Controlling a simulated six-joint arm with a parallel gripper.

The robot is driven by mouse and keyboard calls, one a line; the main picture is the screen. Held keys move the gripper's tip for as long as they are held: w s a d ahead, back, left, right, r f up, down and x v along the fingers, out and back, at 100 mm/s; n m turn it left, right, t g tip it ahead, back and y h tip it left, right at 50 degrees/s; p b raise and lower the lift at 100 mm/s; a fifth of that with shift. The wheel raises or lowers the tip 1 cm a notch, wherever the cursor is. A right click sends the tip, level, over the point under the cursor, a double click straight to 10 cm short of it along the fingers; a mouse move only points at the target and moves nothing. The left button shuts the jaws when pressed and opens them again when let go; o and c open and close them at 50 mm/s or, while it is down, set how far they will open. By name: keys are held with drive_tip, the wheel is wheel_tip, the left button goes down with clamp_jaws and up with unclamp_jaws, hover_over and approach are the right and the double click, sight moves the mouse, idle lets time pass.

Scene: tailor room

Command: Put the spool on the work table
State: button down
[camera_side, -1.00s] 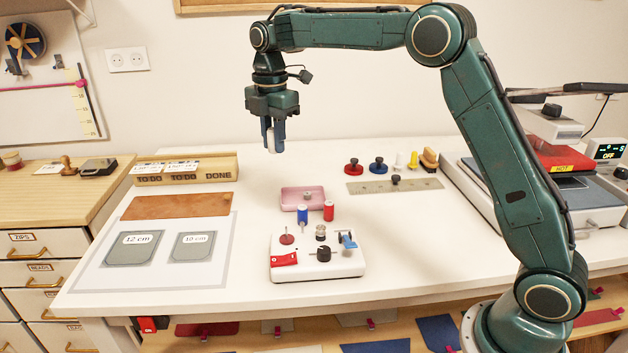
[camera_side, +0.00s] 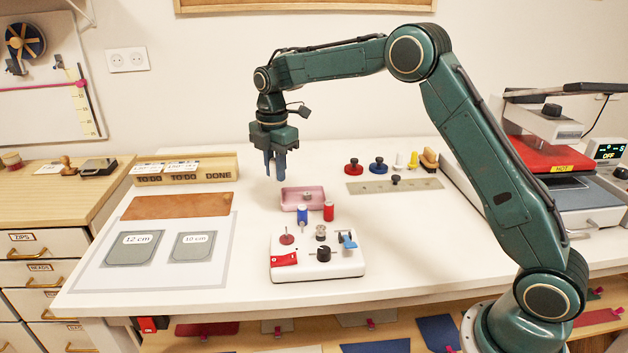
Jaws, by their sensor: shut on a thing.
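My gripper (camera_side: 275,176) points down in the air above the work table (camera_side: 400,240), behind and left of the pink tray. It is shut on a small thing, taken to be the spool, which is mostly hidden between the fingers.
A metal ruler (camera_side: 365,187), a heat press (camera_side: 570,195), a labelled wooden box (camera_side: 220,178) and a brown sheet (camera_side: 160,206) surround the middle. The table's front right is clear.

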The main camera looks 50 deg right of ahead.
sight(279, 224)
drive_tip(key=shift+f, duration=6.4)
drive_tip(key=shift+f, duration=0.15)
drive_tip(key=c, duration=1.3)
unclamp_jaws()
drive_tip(key=shift+o, duration=0.2)
wheel_tip(279, 224, up, 12)
drive_tip(key=shift+r, duration=0.2)
